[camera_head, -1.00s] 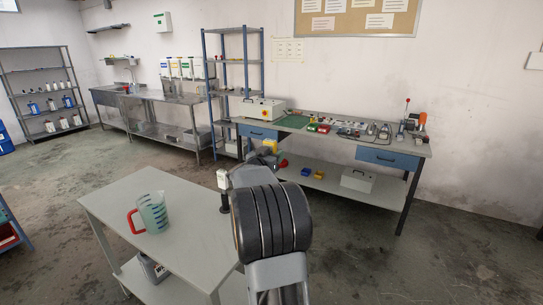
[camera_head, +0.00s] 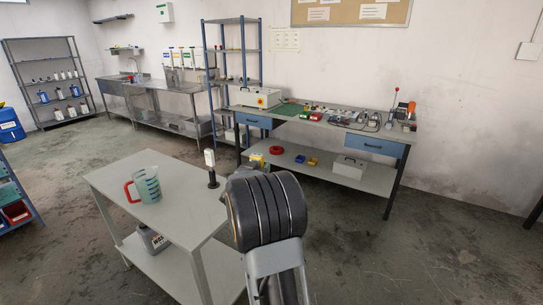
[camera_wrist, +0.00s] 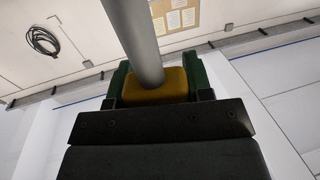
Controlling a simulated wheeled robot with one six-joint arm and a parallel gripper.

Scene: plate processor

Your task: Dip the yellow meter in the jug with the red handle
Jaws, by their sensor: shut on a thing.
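The clear jug (camera_head: 149,186) with the red handle (camera_head: 131,191) stands upright on the grey cart top (camera_head: 190,215). Blue-green marks show on its side, and its handle points left. My gripper (camera_wrist: 158,84) is shut on the yellow meter (camera_wrist: 173,87), between green fingers in the wrist view. A thick grey rod crosses in front of the meter there. In the head view a yellow patch, apparently the meter (camera_head: 257,159), shows just behind my dark arm link, right of the cart and apart from the jug. My fingers are mostly hidden there.
A white-topped thing on a dark base (camera_head: 211,165) stands at the cart's far right corner. A container (camera_head: 153,238) sits on the cart's lower shelf. A workbench (camera_head: 330,128) with tools is behind. The floor at right is clear.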

